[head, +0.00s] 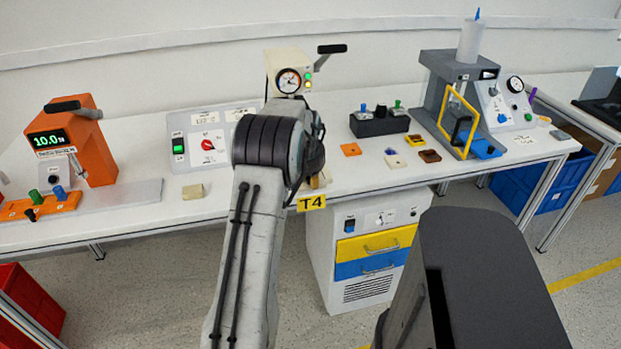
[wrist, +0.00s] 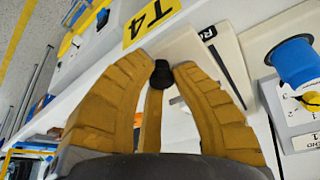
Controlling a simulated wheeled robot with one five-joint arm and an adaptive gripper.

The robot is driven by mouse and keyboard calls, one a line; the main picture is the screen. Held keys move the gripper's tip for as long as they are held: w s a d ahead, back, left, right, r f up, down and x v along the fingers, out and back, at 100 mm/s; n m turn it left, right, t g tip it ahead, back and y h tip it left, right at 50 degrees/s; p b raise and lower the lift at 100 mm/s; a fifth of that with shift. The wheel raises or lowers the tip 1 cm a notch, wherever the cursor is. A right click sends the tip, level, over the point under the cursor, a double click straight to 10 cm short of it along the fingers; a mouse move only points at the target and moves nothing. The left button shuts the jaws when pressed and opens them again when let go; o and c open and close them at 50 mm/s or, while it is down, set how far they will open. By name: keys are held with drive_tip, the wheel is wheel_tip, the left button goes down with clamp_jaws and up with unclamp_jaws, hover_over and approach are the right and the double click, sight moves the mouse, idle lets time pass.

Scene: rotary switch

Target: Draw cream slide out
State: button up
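The cream device (head: 288,68) with a round dial and a black lever stands at the back of the bench in the head view. Its lower part is hidden behind my arm. In the wrist view a black knob (wrist: 162,75) sits between my tan fingertips, in front of a cream part (wrist: 190,48). My gripper (wrist: 163,70) has its tips drawn together, one on each side of the knob, and looks shut on it. Whether the knob belongs to the cream slide cannot be told. In the head view my gripper is mostly hidden behind my arm.
The yellow T4 label (head: 311,202) is on the bench front edge. A sloped switch panel (head: 205,140) is to the left, and a black box (head: 379,122) with knobs is to the right. A blue knob (wrist: 294,62) stands close right in the wrist view.

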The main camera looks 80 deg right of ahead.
drive_tip(key=o, duration=0.5)
drive_tip(key=shift+f, duration=0.1)
drive_tip(key=shift+c, duration=0.2)
drive_tip(key=v, duration=1.2)
idle(0.4)
